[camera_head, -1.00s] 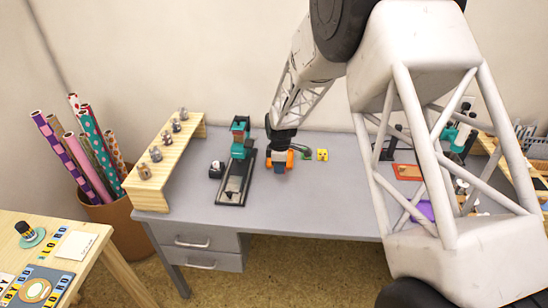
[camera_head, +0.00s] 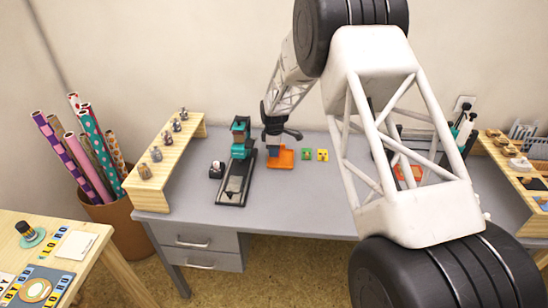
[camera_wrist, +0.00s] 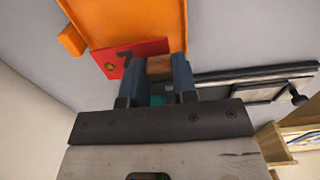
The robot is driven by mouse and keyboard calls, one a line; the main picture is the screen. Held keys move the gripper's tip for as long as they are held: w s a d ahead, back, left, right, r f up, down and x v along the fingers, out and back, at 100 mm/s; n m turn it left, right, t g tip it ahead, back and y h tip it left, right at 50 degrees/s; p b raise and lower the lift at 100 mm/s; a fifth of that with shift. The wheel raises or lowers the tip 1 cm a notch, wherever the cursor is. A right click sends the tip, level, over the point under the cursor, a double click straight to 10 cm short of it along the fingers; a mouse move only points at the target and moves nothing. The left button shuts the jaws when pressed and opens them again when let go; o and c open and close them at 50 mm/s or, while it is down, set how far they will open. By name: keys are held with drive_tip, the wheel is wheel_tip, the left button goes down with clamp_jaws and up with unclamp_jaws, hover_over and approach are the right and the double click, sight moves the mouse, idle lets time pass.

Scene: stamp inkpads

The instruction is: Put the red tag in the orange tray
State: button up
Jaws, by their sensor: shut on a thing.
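The orange tray (camera_head: 284,160) lies on the grey desk, right of the black press base. My gripper (camera_head: 273,152) is at the tray's left part, pointing down. A brown piece shows between the fingers; the left finger hides part of the tag. The gripper appears shut on the tag. The tag overlaps the near edge of the orange tray (camera_wrist: 125,20) in this view; I cannot tell whether it touches it.
A green tag (camera_head: 307,154) and a yellow tag (camera_head: 323,155) lie right of the tray. The press (camera_head: 238,165) with a teal head stands close on the left, beside a small dark stamp (camera_head: 216,170). A wooden rack (camera_head: 165,160) stands further left. My arm hides the desk's right part.

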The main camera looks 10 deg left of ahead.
drive_tip(key=shift+f, duration=0.1)
drive_tip(key=shift+f, duration=1.65)
drive_tip(key=shift+f, duration=0.15)
drive_tip(key=o, duration=0.7)
drive_tip(key=shift+o, duration=0.2)
drive_tip(key=shift+r, duration=6.15)
